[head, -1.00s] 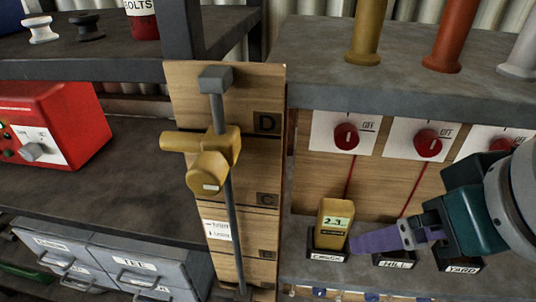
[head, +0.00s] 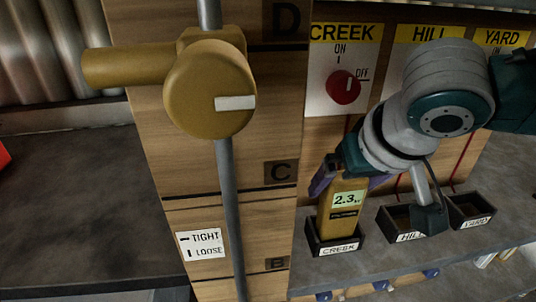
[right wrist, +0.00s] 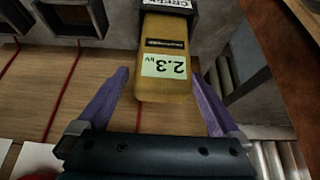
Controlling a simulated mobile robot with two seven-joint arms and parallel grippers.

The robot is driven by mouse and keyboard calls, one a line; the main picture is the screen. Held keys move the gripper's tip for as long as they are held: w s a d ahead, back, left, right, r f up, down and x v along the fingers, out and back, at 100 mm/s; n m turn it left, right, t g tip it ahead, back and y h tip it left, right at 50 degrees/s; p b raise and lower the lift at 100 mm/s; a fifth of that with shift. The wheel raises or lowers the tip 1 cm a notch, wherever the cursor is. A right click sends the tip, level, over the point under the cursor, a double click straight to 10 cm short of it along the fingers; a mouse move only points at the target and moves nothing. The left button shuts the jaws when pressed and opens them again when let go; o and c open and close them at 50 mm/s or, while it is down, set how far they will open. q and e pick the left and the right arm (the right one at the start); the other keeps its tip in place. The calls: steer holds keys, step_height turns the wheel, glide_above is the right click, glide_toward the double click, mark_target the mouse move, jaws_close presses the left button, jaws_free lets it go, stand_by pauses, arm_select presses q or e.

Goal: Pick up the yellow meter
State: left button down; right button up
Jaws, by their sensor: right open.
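The yellow meter (head: 344,205) stands upright in the black tray labelled CREEK (head: 335,246), its display reading 2.3. My right gripper (head: 342,180) is at the meter's upper part, with a purple finger showing at its left side. In the right wrist view the gripper (right wrist: 162,95) is open, its two purple fingers on either side of the yellow meter (right wrist: 164,60). Gaps show between the fingers and the meter, so it is not gripped. My left gripper is not in view.
Black trays labelled HILL (head: 402,222) and YARD (head: 472,211) stand to the right. A yellow clamp with a round knob (head: 210,90) sits on a grey rod in front of the wooden board at left. A red CREEK switch (head: 342,87) is above the meter.

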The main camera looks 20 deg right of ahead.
steer(key=shift+x, duration=1.55)
steer(key=shift+a, duration=0.15)
steer(key=shift+c, duration=0.2)
jaws_close()
steer(key=shift+r, duration=0.15)
